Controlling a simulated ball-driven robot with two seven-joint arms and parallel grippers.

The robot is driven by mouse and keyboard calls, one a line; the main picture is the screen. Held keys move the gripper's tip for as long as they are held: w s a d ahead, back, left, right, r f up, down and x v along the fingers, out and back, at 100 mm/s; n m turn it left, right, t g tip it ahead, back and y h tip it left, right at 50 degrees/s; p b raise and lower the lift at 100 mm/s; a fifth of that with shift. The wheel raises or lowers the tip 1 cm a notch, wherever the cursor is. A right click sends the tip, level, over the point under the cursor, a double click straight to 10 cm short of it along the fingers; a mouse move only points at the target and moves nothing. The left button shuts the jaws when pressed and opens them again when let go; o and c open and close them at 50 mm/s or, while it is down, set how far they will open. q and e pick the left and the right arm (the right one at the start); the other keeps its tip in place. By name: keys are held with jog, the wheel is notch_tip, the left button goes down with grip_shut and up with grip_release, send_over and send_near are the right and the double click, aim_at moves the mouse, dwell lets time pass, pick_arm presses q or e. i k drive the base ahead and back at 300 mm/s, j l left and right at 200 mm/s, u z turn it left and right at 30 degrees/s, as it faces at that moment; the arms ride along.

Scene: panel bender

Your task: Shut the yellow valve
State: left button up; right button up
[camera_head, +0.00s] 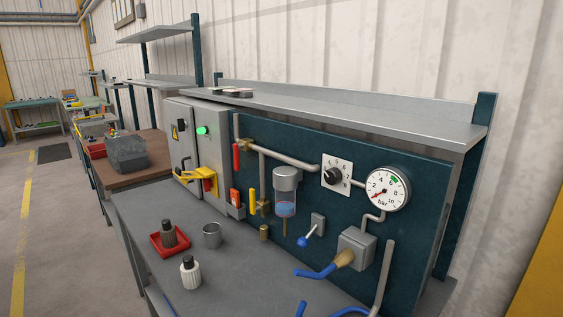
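The yellow valve (252,201) is on the dark teal panel (335,235), left of the clear-bowled filter (286,190). Its yellow lever is upright, beside a brass body on a vertical pipe, roughly in line with that pipe. A red lever (237,158) hangs upright higher up on the pipework, and a smaller red part (235,197) is just left of the yellow lever. Neither of my grippers is in view.
Below the panel, a grey bench (235,265) holds a red tray (163,247) with a dark bottle, a metal cup (212,235) and a white bottle (190,272). A gauge (387,189), black knob (333,176), blue-tipped toggle (303,241) and blue hose (315,272) are to the right.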

aim_at(255, 209)
jog(key=j+z, duration=0.1)
jog(key=z, duration=0.4)
jog(key=j+z, duration=0.15)
jog(key=z, duration=0.35)
jog(key=j+z, duration=0.3)
jog(key=j, duration=0.15)
jog(key=k+j+z, duration=0.1)
jog(key=j+z, duration=0.2)
jog(key=k+j+z, duration=0.15)
jog(key=j+z, duration=0.15)
jog(key=j, duration=0.2)
